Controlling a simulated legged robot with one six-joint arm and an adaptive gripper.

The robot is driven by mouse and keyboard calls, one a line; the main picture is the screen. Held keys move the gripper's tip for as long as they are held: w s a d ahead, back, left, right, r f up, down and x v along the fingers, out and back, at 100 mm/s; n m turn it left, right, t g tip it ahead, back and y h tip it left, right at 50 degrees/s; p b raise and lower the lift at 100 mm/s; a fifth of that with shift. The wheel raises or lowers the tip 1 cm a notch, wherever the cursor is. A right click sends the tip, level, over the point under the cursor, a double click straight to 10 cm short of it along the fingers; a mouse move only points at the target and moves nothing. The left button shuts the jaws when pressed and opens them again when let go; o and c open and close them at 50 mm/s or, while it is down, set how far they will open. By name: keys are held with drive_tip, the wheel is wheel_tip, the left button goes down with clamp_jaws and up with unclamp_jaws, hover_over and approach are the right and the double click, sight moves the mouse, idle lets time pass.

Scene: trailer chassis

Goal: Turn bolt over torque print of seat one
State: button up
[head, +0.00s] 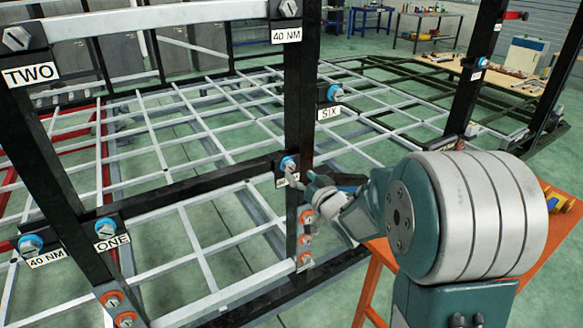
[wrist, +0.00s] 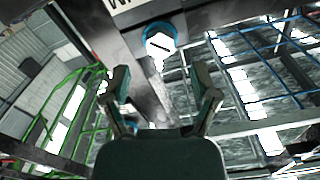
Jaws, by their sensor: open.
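The seat one print "ONE" (head: 112,242) sits on the frame at lower left, with a blue-collared bolt (head: 106,228) above it. Left of it, a blue-collared bolt (head: 30,243) stands over the "40 NM" torque print (head: 46,257). My gripper (head: 300,186) is far to the right of these, by the central post, just below another blue-collared bolt (head: 288,164); the label beneath that bolt is partly hidden. In the wrist view my gripper (wrist: 161,72) is open and empty, with a blue-collared bolt (wrist: 160,41) ahead between its fingers, apart from them.
The central black post (head: 299,90) carries orange-collared bolts (head: 306,217) close to my gripper. Grey and black bars of the chassis (head: 190,110) spread behind. Labels "TWO" (head: 31,76) and "SIX" (head: 329,112) mark other seats. An orange table (head: 560,235) stands at right.

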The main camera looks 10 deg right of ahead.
sight(291, 167)
drive_tip(key=shift+x, duration=2.25)
clamp_jaws()
